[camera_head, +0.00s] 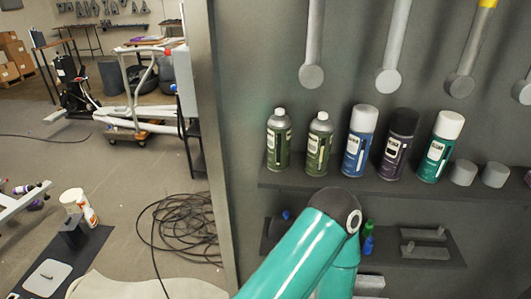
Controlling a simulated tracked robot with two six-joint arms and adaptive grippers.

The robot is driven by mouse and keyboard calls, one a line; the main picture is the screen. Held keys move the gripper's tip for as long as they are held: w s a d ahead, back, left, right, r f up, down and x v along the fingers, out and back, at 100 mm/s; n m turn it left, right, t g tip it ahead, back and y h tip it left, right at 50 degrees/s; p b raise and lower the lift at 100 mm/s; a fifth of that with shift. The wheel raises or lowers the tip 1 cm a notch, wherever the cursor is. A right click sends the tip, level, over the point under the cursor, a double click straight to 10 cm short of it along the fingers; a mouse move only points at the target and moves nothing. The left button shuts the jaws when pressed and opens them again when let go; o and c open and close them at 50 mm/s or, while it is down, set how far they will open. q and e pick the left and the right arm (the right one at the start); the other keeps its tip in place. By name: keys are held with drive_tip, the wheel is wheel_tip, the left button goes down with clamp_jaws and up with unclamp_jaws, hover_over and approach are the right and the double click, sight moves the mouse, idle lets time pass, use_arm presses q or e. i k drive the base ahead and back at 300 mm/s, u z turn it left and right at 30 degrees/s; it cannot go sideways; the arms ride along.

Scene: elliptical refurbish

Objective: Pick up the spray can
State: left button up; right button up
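Several spray cans stand upright in a row on a dark shelf (270,179) on the grey wall panel. From the left they are an olive green can (278,142), a second olive green can (318,145), a blue can with a white cap (358,140), a dark purple can with a black cap (397,146) and a teal can with a white cap (440,147). The frame does not show which one the task means. A teal arm of mine rises from the bottom, its elbow-like joint just below the shelf. Neither gripper is visible.
Grey cylinders (463,172) stand right of the cans. A lower shelf (440,255) holds small items, including blue and green ones (368,240). Long-handled tools (388,80) hang above the cans. Coiled black cable (180,230) lies on the floor at left, near a white container (78,207).

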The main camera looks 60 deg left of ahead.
sight(320, 134)
drive_tip(key=z, duration=0.1)
drive_tip(key=i, duration=0.3)
drive_tip(key=u, duration=2.9)
drive_tip(key=i, duration=0.6)
drive_tip(key=z, duration=1.3)
